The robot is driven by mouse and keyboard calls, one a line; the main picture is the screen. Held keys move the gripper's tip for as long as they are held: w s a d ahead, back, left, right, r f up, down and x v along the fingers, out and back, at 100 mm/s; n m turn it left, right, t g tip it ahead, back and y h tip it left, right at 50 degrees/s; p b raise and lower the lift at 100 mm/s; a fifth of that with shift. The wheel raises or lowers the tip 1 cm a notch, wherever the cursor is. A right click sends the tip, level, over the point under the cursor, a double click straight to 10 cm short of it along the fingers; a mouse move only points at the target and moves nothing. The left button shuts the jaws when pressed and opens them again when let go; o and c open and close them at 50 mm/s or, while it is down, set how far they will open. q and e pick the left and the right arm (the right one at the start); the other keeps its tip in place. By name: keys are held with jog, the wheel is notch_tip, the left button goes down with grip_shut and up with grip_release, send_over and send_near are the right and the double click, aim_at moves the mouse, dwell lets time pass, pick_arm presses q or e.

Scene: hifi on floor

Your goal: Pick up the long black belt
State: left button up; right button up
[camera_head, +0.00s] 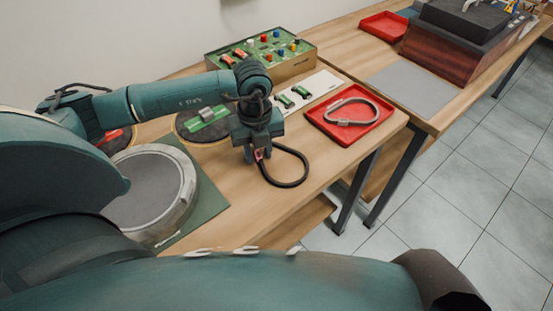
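The black belt (287,185) forms a loop near the front edge of the wooden table (325,165). Its near-left end, with a small pinkish-red part (258,155), is at the fingers of my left gripper (258,157). The gripper points down over that end, and the rest of the loop extends to its right. The fingers partly cover the belt there, so I cannot tell whether they are shut on it. I cannot tell whether the belt touches the table all along. My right gripper is out of view.
A red tray (325,123) holds a light grey loop (351,103) to the right. A white board with green pieces (293,97) and a box with coloured knobs (298,64) stand behind. A round grey disc (147,191) lies left. The table's front edge is close.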

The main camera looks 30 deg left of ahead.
pick_arm(q)
grip_shut()
